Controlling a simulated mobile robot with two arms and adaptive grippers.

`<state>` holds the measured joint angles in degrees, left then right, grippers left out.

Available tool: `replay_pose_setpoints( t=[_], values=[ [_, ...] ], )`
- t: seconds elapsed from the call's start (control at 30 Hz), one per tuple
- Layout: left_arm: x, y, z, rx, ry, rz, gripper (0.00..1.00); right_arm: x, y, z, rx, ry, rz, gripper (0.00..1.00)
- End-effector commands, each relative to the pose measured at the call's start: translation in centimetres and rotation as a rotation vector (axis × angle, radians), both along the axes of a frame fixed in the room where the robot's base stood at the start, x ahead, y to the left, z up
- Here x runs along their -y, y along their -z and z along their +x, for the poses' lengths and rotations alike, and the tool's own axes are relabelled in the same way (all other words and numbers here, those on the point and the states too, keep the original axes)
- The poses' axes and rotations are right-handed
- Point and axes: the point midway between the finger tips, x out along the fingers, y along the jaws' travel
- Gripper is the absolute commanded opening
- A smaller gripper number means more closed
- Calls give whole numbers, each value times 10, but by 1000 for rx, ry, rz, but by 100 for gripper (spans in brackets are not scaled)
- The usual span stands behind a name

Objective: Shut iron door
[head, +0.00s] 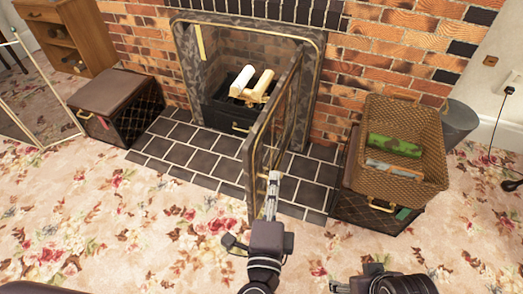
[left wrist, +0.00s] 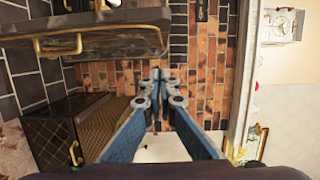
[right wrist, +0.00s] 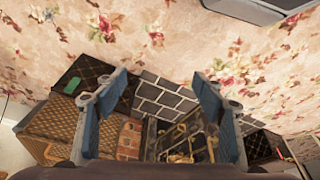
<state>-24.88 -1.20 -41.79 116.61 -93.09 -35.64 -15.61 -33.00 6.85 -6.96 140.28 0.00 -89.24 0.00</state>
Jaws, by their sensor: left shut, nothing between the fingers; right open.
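The iron door (head: 278,110), dark mesh in a mottled frame with brass trim, stands open in the head view. It swings out from the right side of the fireplace opening (head: 186,62) over the tiled hearth. My left gripper (head: 273,178) is shut and empty, close to the right of the door's free edge and brass handle; I cannot tell if they touch. Its closed fingertips show in the left wrist view (left wrist: 158,76). A dark, brass-trimmed surface fills that view's upper left. My right gripper (right wrist: 160,78) is open and empty, low at the head view's bottom right.
A wicker basket (head: 437,170) on a dark box (head: 375,212) stands right of the door, with a grey bin (head: 460,122) behind. Another box (head: 120,100) stands left of the hearth. Pale logs (head: 243,80) lie in the grate. The tiled hearth (head: 185,155) left of the door is clear.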

Motion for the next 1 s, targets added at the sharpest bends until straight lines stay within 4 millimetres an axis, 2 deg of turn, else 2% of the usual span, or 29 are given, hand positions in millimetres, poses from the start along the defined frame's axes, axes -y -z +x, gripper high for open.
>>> replay_pose_setpoints(
  t=[0.13, 0.27, 0.47, 0.67, 0.8, 1.0],
  values=[
    [-3, -13, 2, 33, -12, 8, 0, 1, -7, -3, 4, 0, 0, 63],
    [-2, -16, 17, 35, -13, 9, 0, 1, -10, -2, 4, 0, 0, 63],
    [-1, -16, 58, 35, -12, 8, 0, 1, -14, -2, 4, 0, 0, 63],
    [0, -15, 100, 33, -11, 8, 0, 0, -5, 1, -2, 0, 0, 63],
    [-21, -14, 105, 31, -11, 12, 0, -1, 11, 6, -10, -1, 0, 63],
    [-36, -14, 109, 31, -9, 9, 0, -2, 23, 8, -14, -1, 0, 63]
  ],
)
